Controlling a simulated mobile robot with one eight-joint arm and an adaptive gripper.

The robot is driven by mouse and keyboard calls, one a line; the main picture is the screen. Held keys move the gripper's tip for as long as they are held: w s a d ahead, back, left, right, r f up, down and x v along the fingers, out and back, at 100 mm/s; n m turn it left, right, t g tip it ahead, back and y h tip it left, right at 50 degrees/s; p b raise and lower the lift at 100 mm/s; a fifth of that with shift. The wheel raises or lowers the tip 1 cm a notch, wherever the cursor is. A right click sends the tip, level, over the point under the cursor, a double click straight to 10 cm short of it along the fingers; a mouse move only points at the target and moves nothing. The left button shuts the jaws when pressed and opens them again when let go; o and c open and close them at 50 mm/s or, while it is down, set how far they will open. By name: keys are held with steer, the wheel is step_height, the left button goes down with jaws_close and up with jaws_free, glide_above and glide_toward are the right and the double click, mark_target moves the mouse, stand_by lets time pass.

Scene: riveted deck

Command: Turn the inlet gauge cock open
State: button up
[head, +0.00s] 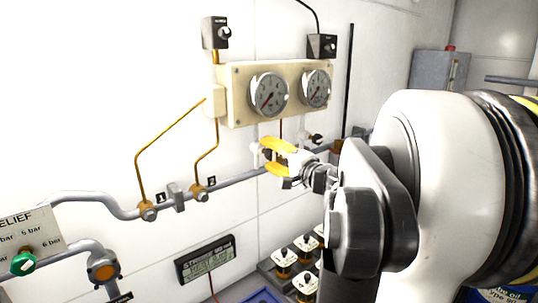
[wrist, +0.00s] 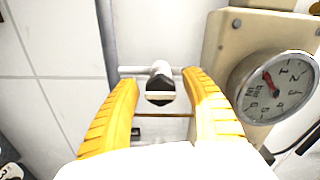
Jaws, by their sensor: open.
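My gripper (head: 272,156) is open, its two yellow fingers apart, just in front of the pipework below the gauge panel. In the wrist view my gripper (wrist: 165,92) has a small cock (wrist: 160,85) with a dark, pale-banded end between its fingertips. I see a gap on each side of it. Another cock with a dark end (head: 315,139) is below the right gauge. I cannot read which is the inlet one.
The cream panel (head: 236,92) carries two round gauges, left (head: 269,95) and right (head: 316,88). One gauge (wrist: 272,88) is close on the right in the wrist view. A grey pipe (head: 235,182) runs below. A digital display (head: 205,259) and a parts tray stand lower down.

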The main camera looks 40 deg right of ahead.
steer(key=s+a, duration=0.1)
steer(key=s, duration=1.1)
steer(key=w+a+f+n+g+y+b, duration=0.2)
steer(key=a+f+n+g+b, duration=0.15)
steer(key=a+f, duration=0.65)
steer(key=w+a+f+n+g+y+b, duration=0.2)
steer(key=a+f+n+g+b, duration=0.15)
steer(key=a+f, duration=0.6)
steer(key=s+a+f+n+g+h+b, duration=0.2)
steer(key=s+a+f+n+b, duration=0.4)
steer(key=a, duration=0.8)
steer(key=s+f+n+g, duration=0.1)
steer(key=s+f+n, duration=0.2)
steer(key=f, duration=0.2)
steer(key=shift+s+f+g+h+b, duration=0.3)
steer(key=shift+f+g+h+b, duration=0.1)
steer(key=shift+d, duration=0.1)
